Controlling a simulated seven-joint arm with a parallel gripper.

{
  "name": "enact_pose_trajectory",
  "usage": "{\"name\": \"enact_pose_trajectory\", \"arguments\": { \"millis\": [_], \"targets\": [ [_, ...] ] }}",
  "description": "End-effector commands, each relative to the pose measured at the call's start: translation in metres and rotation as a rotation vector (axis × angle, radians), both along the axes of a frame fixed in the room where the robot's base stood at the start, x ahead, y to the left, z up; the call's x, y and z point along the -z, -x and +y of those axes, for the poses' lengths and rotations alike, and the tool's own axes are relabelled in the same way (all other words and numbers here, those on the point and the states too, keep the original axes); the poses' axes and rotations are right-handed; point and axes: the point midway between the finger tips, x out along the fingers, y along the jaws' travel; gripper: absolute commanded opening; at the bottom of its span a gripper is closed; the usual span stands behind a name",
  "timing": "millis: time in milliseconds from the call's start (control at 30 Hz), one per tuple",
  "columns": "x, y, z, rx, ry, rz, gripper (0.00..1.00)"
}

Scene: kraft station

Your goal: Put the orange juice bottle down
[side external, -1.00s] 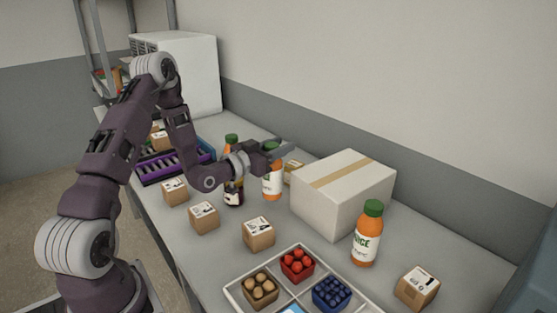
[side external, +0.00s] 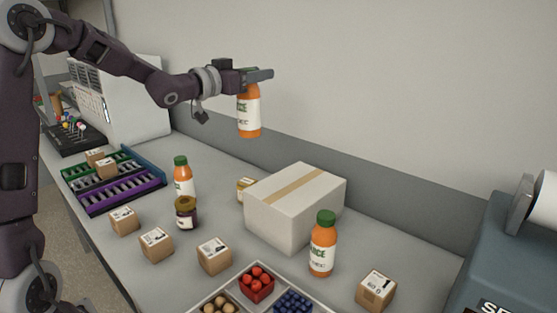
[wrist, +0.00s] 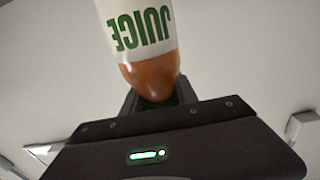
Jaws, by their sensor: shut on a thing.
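My gripper (side external: 258,76) is shut on an orange juice bottle (side external: 249,112). It holds the bottle near its top, upright and high above the table, behind the white box. In the wrist view the bottle (wrist: 146,50) shows its white label with green JUICE lettering, and its cap end is hidden in the jaws. Two other juice bottles with green caps stand on the table: one (side external: 183,180) left of the box and one (side external: 322,247) in front of the box at the right.
A large white box (side external: 290,215) with tan tape stands on the grey table. A dark jar (side external: 186,213), several small cardboard boxes (side external: 214,256) and a divided tray (side external: 215,299) of fruit lie around. A purple and green roller rack (side external: 128,196) is at the left.

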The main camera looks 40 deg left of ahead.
Motion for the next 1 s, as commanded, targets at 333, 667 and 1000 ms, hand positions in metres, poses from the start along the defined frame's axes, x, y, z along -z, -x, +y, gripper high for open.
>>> {"name": "enact_pose_trajectory", "arguments": {
  "millis": [333, 667, 1000],
  "targets": [
    [0.034, -0.093, -0.113, 0.199, 0.007, 0.000, 0.00],
    [0.095, -0.099, -0.124, 0.213, 0.006, 0.004, 0.00],
    [0.138, -0.099, -0.123, 0.212, 0.006, 0.001, 0.00]
  ]
}}
